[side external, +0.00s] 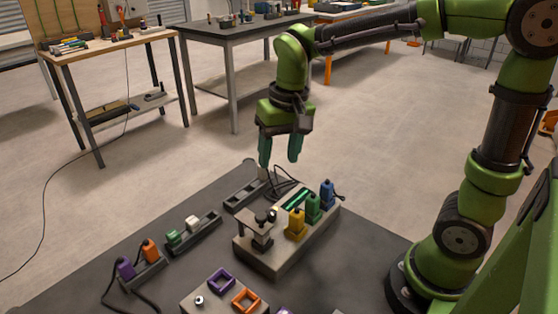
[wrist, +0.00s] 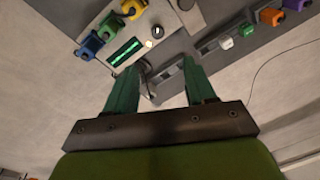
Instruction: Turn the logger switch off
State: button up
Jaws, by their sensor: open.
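A grey box (side external: 275,262) on the dark table carries a lit green display (side external: 297,198), which also shows in the wrist view (wrist: 125,51). Beside the display is a small dark knob (wrist: 157,31) with a pale spot near it. I cannot tell for sure which part is the logger switch, or its position. Yellow (side external: 296,224), green (side external: 313,207) and blue (side external: 327,194) plugs stand along the box's right side. My gripper (side external: 280,162) points down, open and empty, above and behind the box, apart from it. It also shows in the wrist view (wrist: 157,82).
A dark slotted rack (side external: 240,200) lies behind the box, below my gripper. Another rack (side external: 205,230) holds green and white blocks. Purple (side external: 125,268) and orange (side external: 150,250) plugs stand at left. A plate with purple and orange square frames (side external: 246,300) lies in front. Black cables lie nearby.

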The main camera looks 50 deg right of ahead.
aim_at(271, 212)
jog(key=f, duration=0.5)
jog(key=w+f+m+g, duration=0.1)
jog(key=f, duration=0.4)
jog(key=w+f+m, duration=0.1)
jog(key=f, duration=0.4)
jog(key=shift+a+f+h, duration=0.25)
jog(key=shift+f+h, duration=0.05)
jog(key=shift+f, duration=0.1)
jog(key=shift+c, duration=0.5)
grip_shut()
